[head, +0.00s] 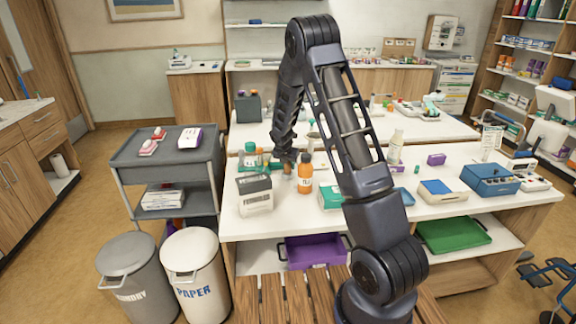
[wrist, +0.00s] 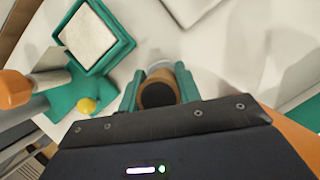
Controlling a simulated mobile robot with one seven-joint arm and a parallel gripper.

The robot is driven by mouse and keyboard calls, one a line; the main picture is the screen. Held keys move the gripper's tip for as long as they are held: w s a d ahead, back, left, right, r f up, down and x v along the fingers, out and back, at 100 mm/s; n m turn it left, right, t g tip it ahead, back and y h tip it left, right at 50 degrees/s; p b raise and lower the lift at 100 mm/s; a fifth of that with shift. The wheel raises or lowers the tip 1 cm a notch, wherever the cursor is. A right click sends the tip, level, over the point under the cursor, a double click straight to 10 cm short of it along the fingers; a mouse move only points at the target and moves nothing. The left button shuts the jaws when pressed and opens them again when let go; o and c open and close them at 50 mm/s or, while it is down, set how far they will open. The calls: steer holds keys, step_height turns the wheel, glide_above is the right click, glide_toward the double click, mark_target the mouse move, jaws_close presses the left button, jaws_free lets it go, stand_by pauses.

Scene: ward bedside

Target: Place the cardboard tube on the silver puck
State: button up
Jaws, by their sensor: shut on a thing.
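My gripper (wrist: 157,90) is shut on the cardboard tube (wrist: 157,95), a brown tube with a dark open end facing the wrist camera. Its green fingers are on either side of it. A pale silvery round edge (wrist: 160,65), which looks like the silver puck, shows just beyond the tube; most of it is hidden. I cannot tell whether the tube touches it. In the head view my gripper (head: 287,160) is low over the white table, left of an orange bottle (head: 305,178); the tube is barely visible there and the puck cannot be made out.
A green square holder with a pale top (wrist: 92,38) and a yellow ball (wrist: 86,105) lie left of the tube in the wrist view. A grey-and-white box (head: 255,195) stands in front of my gripper. The white table (wrist: 235,60) is fairly clear right of the tube.

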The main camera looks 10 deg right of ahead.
steer(key=shift+f, duration=0.15)
steer(key=o, duration=0.9)
steer(key=shift+o, duration=0.2)
